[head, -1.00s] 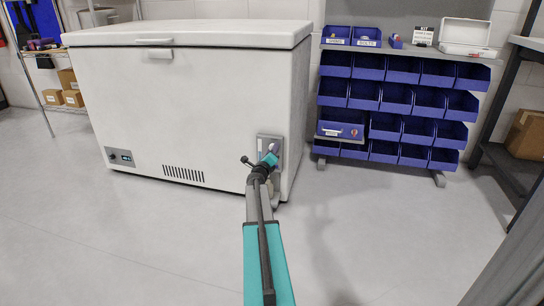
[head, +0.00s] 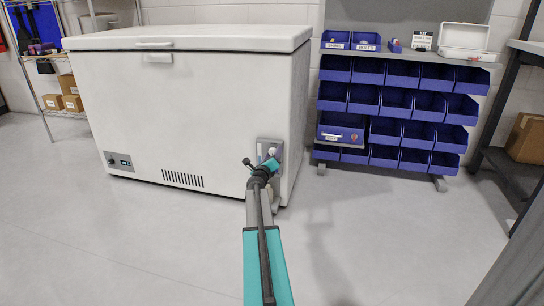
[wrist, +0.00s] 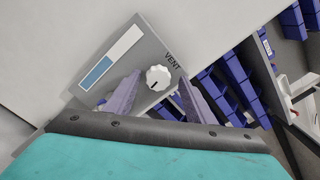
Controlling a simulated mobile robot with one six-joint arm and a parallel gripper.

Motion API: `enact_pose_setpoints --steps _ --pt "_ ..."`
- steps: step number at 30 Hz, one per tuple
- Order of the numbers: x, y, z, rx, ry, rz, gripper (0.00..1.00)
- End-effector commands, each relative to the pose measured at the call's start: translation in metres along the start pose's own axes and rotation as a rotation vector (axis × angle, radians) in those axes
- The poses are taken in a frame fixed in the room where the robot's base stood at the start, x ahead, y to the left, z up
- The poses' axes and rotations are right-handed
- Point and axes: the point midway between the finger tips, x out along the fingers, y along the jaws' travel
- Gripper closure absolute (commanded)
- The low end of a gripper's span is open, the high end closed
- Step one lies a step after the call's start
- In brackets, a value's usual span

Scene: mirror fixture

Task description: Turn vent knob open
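The white vent knob (wrist: 158,78) sits on a grey panel (wrist: 150,45) marked VENT, with a dark pointer line toward its lower left in the wrist view. Beside it is a strip gauge (wrist: 110,57), blue at one end and white at the other. My gripper (wrist: 160,84) is open, with one finger on each side of the knob in the picture and gaps visible; I cannot tell the depth between them. In the head view my gripper (head: 267,167) is just below the knob (head: 272,152), in front of the panel on the white chest freezer (head: 200,100).
A rack of blue bins (head: 385,100) stands right of the freezer, with a white case (head: 467,37) on top. A dark-framed bench (head: 510,165) is at the far right. A wire shelf with boxes (head: 72,103) is at the left. The grey floor (head: 130,240) in front is clear.

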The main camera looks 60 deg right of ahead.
Motion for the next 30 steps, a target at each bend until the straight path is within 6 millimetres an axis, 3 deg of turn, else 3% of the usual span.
enact_pose_setpoints --steps 14,30 --pt "-0.010 0.002 0.002 -0.001 -0.002 0.005 0.51" --pt "-0.065 0.000 0.002 -0.003 -0.002 0.005 0.51"
